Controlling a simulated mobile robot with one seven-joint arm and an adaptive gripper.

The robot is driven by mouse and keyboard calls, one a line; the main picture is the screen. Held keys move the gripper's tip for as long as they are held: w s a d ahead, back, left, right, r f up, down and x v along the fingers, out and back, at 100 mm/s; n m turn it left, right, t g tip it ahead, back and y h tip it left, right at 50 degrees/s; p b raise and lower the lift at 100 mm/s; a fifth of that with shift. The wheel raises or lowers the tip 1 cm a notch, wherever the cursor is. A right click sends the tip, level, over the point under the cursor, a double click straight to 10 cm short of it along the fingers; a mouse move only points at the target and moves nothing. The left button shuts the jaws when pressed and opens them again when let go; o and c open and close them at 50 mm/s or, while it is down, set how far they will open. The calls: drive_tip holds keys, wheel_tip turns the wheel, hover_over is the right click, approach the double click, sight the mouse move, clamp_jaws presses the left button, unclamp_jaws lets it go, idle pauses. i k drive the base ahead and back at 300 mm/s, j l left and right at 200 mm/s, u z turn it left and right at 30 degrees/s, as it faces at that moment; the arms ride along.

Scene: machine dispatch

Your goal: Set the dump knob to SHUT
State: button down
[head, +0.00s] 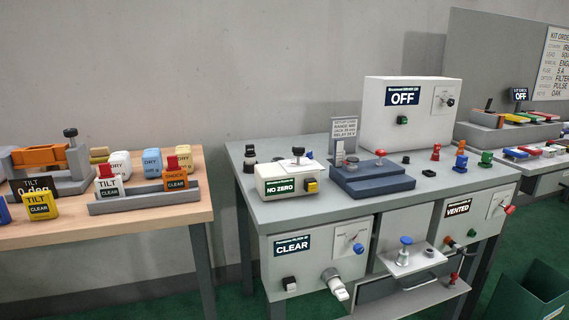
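No knob carries a legible DUMP label, so I cannot tell for certain which one is the dump knob. The box whose display reads VENTED (458,208), at the front right of the grey bench, has a red-tipped knob (508,209) at its right edge and a smaller red and green pair of controls below the display. The box reading CLEAR (292,246), at the front left, has a dial with a blue knob (358,248) and a large white-handled knob (336,285) pointing down and right. No SHUT marking is legible. My gripper is not in view.
The grey bench (262,213) carries a NO ZERO box (287,180), a blue stepped block (372,182) and an OFF box (402,112). A wooden table (205,205) with tagged blocks stands left. A shelf with a blue-topped post (405,243) juts forward. A green bin (535,295) stands at lower right.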

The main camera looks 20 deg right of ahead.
sight(510, 209)
drive_tip(key=z, duration=1.7)
